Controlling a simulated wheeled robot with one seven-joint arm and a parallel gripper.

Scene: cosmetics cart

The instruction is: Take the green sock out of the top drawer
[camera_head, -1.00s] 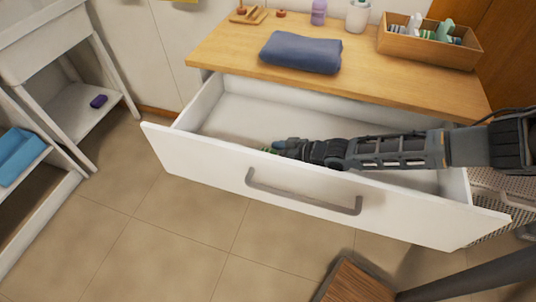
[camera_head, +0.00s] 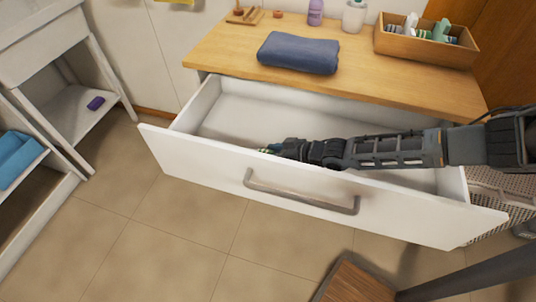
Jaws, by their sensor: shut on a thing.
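The white top drawer (camera_head: 215,172) is pulled open below the wooden counter. My gripper (camera_head: 273,148) is inside it, close behind the front panel, with my arm reaching in from the right. It is shut on the green sock (camera_head: 263,150).
A folded blue towel (camera_head: 298,53) lies on the wooden counter (camera_head: 225,50) above. A wooden box (camera_head: 425,47) with several items stands at the counter's right. The grey drawer handle (camera_head: 300,198) sticks out in front. The drawer's left part looks clear.

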